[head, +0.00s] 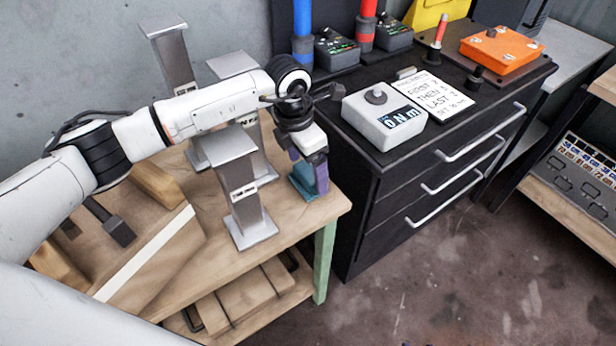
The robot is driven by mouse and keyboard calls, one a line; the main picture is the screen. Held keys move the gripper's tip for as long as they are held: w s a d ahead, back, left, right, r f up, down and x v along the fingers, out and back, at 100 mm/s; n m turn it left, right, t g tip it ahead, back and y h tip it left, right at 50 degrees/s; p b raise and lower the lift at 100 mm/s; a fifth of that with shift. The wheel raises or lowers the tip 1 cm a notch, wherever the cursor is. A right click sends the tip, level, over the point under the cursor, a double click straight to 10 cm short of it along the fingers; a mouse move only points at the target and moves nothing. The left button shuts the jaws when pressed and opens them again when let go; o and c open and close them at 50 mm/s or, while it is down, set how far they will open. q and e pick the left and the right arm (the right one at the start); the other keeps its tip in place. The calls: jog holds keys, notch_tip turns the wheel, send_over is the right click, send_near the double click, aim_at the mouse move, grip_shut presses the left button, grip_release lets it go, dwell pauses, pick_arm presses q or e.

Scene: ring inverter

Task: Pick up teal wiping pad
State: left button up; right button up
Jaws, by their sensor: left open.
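The teal wiping pad (301,184) sits on the wooden table near its right end, beside the metal pedestals. My left gripper (318,172) points down right at the pad, with its purple-tinted fingers over and beside it. The jaws are open. The fingers and wrist hide part of the pad, and I cannot tell whether they touch it. My right gripper does not show.
Several grey metal pedestals (239,188) stand close left of the gripper under my left arm. A black drawer cabinet (362,178) with a grey box (384,124) and a written note (436,95) stands to the right. A wooden block (150,250) lies front left.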

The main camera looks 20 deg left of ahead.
aim_at(307, 172)
pick_arm(q)
jog(key=c, duration=1.2)
jog(key=shift+r, duration=0.15)
notch_tip(307, 172, up, 18)
jog(key=shift+f+b, duration=0.1)
jog(key=shift+b, duration=0.4)
